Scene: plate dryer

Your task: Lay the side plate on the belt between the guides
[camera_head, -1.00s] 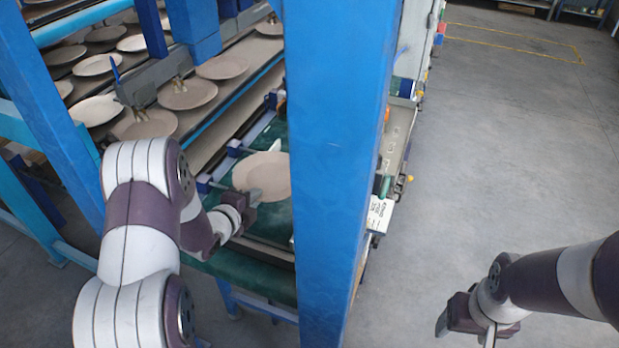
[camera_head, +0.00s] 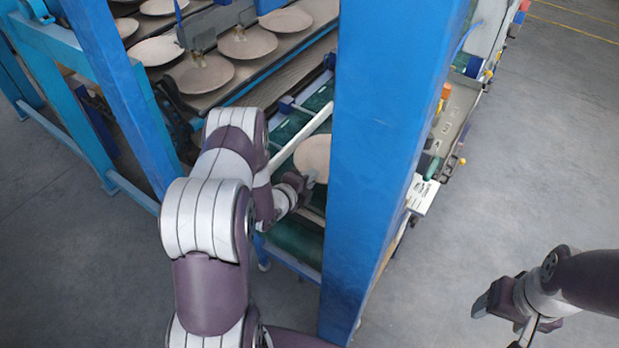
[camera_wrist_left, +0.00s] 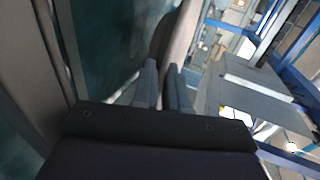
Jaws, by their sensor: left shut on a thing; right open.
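The side plate (camera_head: 314,156) is a round beige plate. My left gripper (camera_head: 304,183) is shut on its near rim, and the blue post hides its right part. In the left wrist view the plate (camera_wrist_left: 181,42) shows nearly edge-on between the two fingers (camera_wrist_left: 163,88), beside a dark green surface. The green belt (camera_head: 291,234) runs below and around the plate, with a pale guide rail (camera_head: 304,136) on its left. I cannot tell whether the plate touches the belt. My right gripper (camera_head: 499,324) is open and empty over the floor at the lower right.
A thick blue post (camera_head: 385,150) stands just right of the plate and my left gripper. Several plates lie on a conveyor (camera_head: 290,62) at the upper left, behind a blue frame (camera_head: 120,100). Grey floor (camera_head: 545,150) is clear on the right.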

